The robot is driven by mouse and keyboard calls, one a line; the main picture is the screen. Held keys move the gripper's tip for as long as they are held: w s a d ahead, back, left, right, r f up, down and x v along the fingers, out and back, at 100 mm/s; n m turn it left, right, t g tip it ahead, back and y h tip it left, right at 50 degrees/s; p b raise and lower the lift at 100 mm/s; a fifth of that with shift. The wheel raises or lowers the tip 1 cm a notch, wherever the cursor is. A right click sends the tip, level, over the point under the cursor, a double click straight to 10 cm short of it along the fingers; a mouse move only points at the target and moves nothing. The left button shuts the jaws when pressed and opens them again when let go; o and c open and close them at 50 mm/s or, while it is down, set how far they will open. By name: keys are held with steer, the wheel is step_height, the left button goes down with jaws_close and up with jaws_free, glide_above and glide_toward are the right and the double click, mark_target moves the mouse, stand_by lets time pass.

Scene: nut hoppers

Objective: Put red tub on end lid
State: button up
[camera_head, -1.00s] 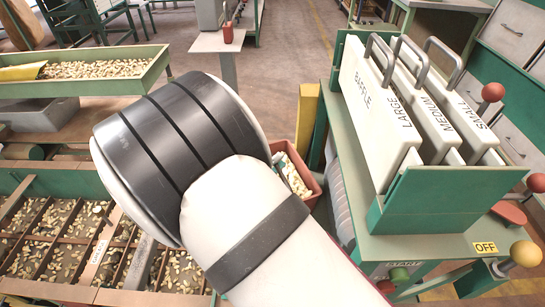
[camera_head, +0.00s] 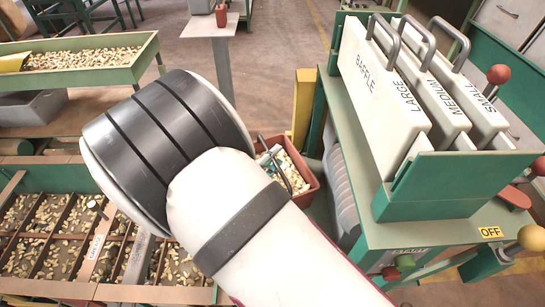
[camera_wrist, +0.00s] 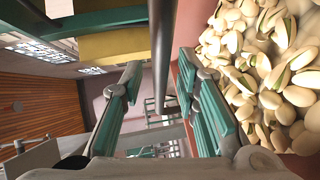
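A red tub (camera_head: 311,186) full of pistachios stands low in the middle of the head view, partly behind my arm. My gripper (camera_head: 272,160) is at its near left side, with only part of the fingers showing. In the wrist view my gripper (camera_wrist: 160,65) is open, its teal-padded fingers apart. A grey rod (camera_wrist: 160,50) shows between the fingertips; I cannot tell whether it touches them. The tub's wall (camera_wrist: 187,70) is behind the right finger, with the nuts beyond it. I cannot make out which thing is the end lid.
A green table (camera_head: 400,228) with baffle plates (camera_head: 385,105) and ball-topped levers stands right of the tub. A yellow post (camera_head: 303,105) is behind the tub. Nut trays (camera_head: 90,185) lie left. A small red container (camera_head: 221,15) stands on a far pedestal.

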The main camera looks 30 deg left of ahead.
steer(key=shift+r, duration=0.1)
steer(key=shift+s+r, duration=0.1)
steer(key=shift+s, duration=0.15)
steer(key=s+r+p, duration=0.2)
steer(key=s, duration=0.9)
steer(key=shift+s+a, duration=0.15)
steer(key=shift+a, duration=0.05)
